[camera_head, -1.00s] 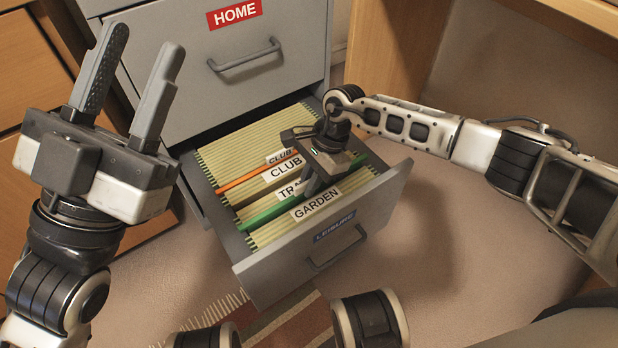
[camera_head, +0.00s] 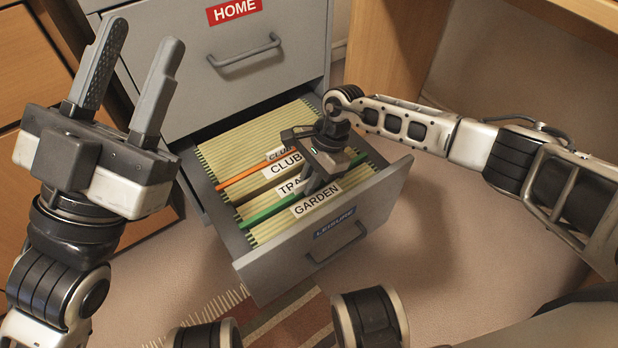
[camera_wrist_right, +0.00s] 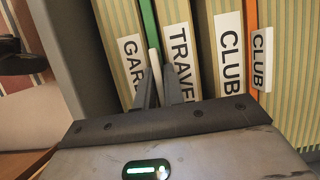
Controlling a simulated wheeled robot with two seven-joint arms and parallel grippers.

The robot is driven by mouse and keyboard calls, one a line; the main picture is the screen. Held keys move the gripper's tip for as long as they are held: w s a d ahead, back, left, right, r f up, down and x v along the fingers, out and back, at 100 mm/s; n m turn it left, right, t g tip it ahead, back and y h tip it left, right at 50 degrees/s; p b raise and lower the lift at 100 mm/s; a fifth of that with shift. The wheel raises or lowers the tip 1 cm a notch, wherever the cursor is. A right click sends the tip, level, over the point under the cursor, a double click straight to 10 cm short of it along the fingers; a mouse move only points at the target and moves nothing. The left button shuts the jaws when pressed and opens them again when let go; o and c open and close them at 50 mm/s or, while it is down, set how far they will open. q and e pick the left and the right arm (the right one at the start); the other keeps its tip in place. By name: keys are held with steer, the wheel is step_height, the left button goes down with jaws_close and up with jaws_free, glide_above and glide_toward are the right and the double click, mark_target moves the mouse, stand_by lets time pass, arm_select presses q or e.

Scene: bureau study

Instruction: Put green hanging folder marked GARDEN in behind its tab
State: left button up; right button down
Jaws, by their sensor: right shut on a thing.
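The open grey drawer (camera_head: 255,282) holds a row of cream folders. The green hanging folder (camera_head: 265,214) is down in the row, between the TRAVEL tab (camera_head: 288,187), partly hidden, and the GARDEN tab (camera_head: 318,200). My right gripper (camera_head: 311,190) is down over the row at the green folder and shut on it. In the right wrist view, the fingers (camera_wrist_right: 162,92) close around a pale piece at the end of the green strip (camera_wrist_right: 148,25), between the GARDEN label (camera_wrist_right: 132,60) and the TRAVEL label (camera_wrist_right: 181,62). My left gripper (camera_head: 128,90) is open, empty and raised at the left.
An orange folder (camera_head: 240,177) stands further back, near two CLUB tabs (camera_head: 282,168). The closed HOME drawer (camera_head: 240,80) is above. Wooden furniture stands on both sides. The carpet (camera_head: 450,260) right of the open drawer is clear.

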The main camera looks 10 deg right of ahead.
steer(key=c, duration=1.4)
jaws_free()
